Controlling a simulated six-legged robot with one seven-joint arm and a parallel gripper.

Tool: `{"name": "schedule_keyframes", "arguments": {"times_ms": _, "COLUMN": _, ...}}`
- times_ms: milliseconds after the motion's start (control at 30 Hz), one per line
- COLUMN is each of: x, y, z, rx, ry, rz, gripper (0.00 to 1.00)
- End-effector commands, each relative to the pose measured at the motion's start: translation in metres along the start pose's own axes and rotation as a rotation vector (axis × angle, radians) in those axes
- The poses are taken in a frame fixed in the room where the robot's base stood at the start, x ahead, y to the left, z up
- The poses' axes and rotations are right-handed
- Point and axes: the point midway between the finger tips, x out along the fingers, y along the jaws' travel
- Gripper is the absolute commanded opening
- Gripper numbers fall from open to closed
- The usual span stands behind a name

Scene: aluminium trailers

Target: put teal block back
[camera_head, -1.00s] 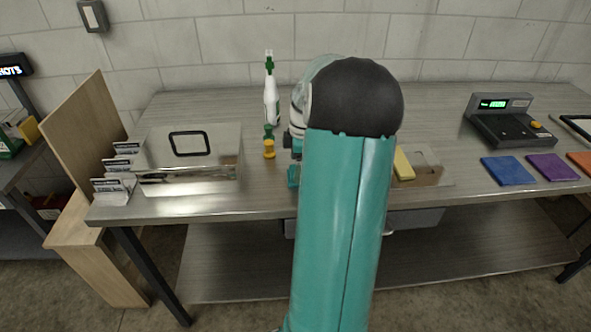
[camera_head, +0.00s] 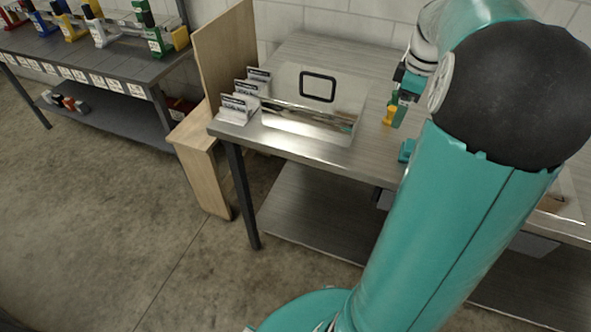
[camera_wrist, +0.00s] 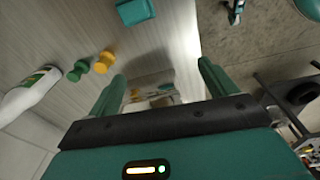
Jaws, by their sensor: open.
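A small teal block (camera_head: 407,150) lies near the front edge of the metal-topped table (camera_head: 300,143), just left of my upper arm. It also shows at the top of the wrist view (camera_wrist: 135,11). My gripper (camera_wrist: 160,78) is open, with its two teal fingers apart and nothing held between them. The teal block is outside the fingers, beyond them towards the top of the picture. In the head view my arm hides most of the gripper.
A clear-lidded box (camera_head: 345,95) and several label cards (camera_head: 240,105) stand at the table's left end beside a wooden panel (camera_head: 228,55). Yellow (camera_wrist: 104,62) and green (camera_wrist: 78,70) pieces and a white bottle (camera_wrist: 30,95) are nearby. A second table (camera_head: 100,60) holds coloured items.

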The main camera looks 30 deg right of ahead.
Motion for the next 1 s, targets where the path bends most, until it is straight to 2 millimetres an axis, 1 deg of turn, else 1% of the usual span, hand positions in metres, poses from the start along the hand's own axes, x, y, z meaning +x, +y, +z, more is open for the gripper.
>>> {"name": "schedule_keyframes", "arguments": {"times_ms": 33, "x": -0.011, "y": -0.022, "z": -0.028, "rx": 0.016, "ry": -0.008, "rz": 0.029, "gripper": 0.85}}
{"name": "schedule_keyframes", "arguments": {"times_ms": 67, "x": -0.015, "y": -0.035, "z": -0.04, "rx": 0.039, "ry": -0.011, "rz": 0.046, "gripper": 0.85}}
{"name": "schedule_keyframes", "arguments": {"times_ms": 100, "x": -0.021, "y": -0.053, "z": -0.057, "rx": 0.07, "ry": -0.011, "rz": 0.067, "gripper": 0.85}}
{"name": "schedule_keyframes", "arguments": {"times_ms": 167, "x": -0.028, "y": -0.081, "z": -0.077, "rx": 0.118, "ry": -0.003, "rz": 0.099, "gripper": 0.85}}
{"name": "schedule_keyframes", "arguments": {"times_ms": 200, "x": -0.032, "y": -0.1, "z": -0.089, "rx": 0.15, "ry": 0.007, "rz": 0.119, "gripper": 0.85}}
{"name": "schedule_keyframes", "arguments": {"times_ms": 267, "x": -0.037, "y": -0.128, "z": -0.105, "rx": 0.199, "ry": 0.028, "rz": 0.148, "gripper": 0.85}}
{"name": "schedule_keyframes", "arguments": {"times_ms": 300, "x": -0.04, "y": -0.147, "z": -0.113, "rx": 0.233, "ry": 0.047, "rz": 0.165, "gripper": 0.85}}
{"name": "schedule_keyframes", "arguments": {"times_ms": 433, "x": -0.044, "y": -0.209, "z": -0.132, "rx": 0.34, "ry": 0.126, "rz": 0.202, "gripper": 0.85}}
{"name": "schedule_keyframes", "arguments": {"times_ms": 500, "x": -0.044, "y": -0.241, "z": -0.136, "rx": 0.398, "ry": 0.18, "rz": 0.209, "gripper": 0.85}}
{"name": "schedule_keyframes", "arguments": {"times_ms": 600, "x": -0.04, "y": -0.283, "z": -0.138, "rx": 0.477, "ry": 0.259, "rz": 0.199, "gripper": 0.85}}
{"name": "schedule_keyframes", "arguments": {"times_ms": 700, "x": -0.034, "y": -0.313, "z": -0.136, "rx": 0.543, "ry": 0.326, "rz": 0.174, "gripper": 0.85}}
{"name": "schedule_keyframes", "arguments": {"times_ms": 800, "x": -0.029, "y": -0.331, "z": -0.133, "rx": 0.591, "ry": 0.366, "rz": 0.149, "gripper": 0.85}}
{"name": "schedule_keyframes", "arguments": {"times_ms": 900, "x": -0.027, "y": -0.338, "z": -0.132, "rx": 0.612, "ry": 0.383, "rz": 0.137, "gripper": 0.85}}
{"name": "schedule_keyframes", "arguments": {"times_ms": 1000, "x": -0.026, "y": -0.339, "z": -0.132, "rx": 0.618, "ry": 0.384, "rz": 0.135, "gripper": 0.85}}
